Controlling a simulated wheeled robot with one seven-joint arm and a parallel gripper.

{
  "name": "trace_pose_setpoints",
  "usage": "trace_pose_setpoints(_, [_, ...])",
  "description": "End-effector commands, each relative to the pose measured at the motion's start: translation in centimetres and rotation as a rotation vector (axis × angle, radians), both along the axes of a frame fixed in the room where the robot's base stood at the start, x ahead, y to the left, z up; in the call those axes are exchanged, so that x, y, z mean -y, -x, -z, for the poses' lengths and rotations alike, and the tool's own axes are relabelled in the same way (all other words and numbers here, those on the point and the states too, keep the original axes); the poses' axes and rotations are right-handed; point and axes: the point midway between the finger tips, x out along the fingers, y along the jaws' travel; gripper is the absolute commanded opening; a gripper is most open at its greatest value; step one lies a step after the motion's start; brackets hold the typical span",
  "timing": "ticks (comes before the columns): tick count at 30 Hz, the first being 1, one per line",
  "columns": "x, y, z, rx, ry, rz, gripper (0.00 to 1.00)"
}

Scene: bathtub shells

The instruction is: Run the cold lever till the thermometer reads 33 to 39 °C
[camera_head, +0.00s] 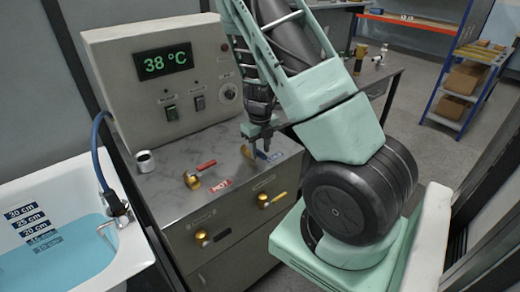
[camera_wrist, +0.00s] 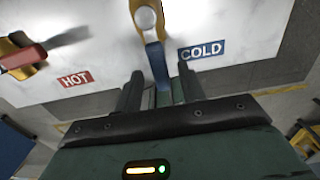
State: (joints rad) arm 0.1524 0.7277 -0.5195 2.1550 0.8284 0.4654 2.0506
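The thermometer display (camera_head: 165,62) on the grey panel reads 38 °C in green. The blue cold lever (camera_wrist: 157,66) shows in the wrist view, on a brass valve beside the blue COLD label (camera_wrist: 202,50). It points towards my gripper (camera_wrist: 160,82). The two fingers stand apart, one on each side of the lever's end, with gaps visible. In the head view my gripper (camera_head: 258,142) is over the steel counter at the cold valve and partly hides it. The red hot lever (camera_head: 205,165) is to its left, by the HOT label (camera_head: 221,184).
The white tub (camera_head: 130,250) at left holds blue water beside a depth scale (camera_head: 35,225). A blue hose (camera_head: 98,150) runs to its spout. A small metal cup (camera_head: 145,161) stands on the counter.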

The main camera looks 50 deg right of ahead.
Motion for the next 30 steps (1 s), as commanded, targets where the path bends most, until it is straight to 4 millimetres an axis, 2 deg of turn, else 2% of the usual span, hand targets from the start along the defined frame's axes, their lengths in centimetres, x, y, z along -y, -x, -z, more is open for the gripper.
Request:
trace_pose_setpoints(8, [-0.01,-0.02,0.18,0.001,-0.001,0.000,0.40])
trace_pose_setpoints(9, [-0.01,-0.02,0.18,0.001,-0.001,0.000,0.34])
trace_pose_setpoints(12, [-0.01,-0.02,0.17,0.000,-0.001,0.000,0.07])
trace_pose_setpoints(13, [-0.01,-0.02,0.17,0.000,-0.001,0.000,0.00])
trace_pose_setpoints(23, [0.14,0.01,0.16,0.000,-0.001,-0.025,0.00])
trace_pose_setpoints(30, [0.91,0.14,0.17,0.000,0.000,-0.139,0.00])
